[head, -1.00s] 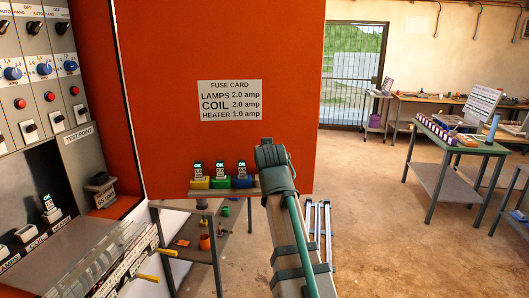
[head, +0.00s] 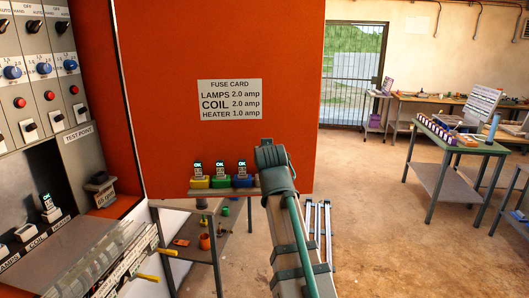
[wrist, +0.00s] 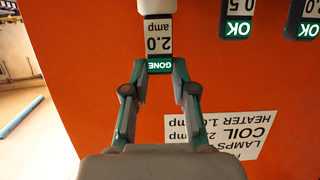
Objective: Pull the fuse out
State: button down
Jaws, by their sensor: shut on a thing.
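In the wrist view, a fuse (wrist: 159,45) has a white label reading 2.0 amp and a green band reading GONE, both upside down. My gripper (wrist: 160,68) is shut on its GONE end. In the head view my arm hides the gripper and this fuse. Fuses marked OK stand in yellow (head: 198,182), green (head: 220,181) and blue (head: 242,181) holders on the orange door's shelf.
A fuse card (head: 230,100) is on the orange door (head: 270,55). At left, a grey panel (head: 85,150) carries switches, and another fuse marked OK (head: 48,207) stands above the lamps, coil and heater labels. A shelf unit (head: 225,240) stands below the door. Floor is open at right.

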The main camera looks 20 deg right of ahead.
jog(key=shift+f+b, duration=0.85)
jog(key=shift+f, duration=0.7)
jog(key=c, duration=0.9)
grip_release()
jog(key=shift+o, duration=0.2)
jog(key=shift+s, duration=0.1)
jog(key=v, duration=1.2)
jog(key=shift+r, duration=0.1)
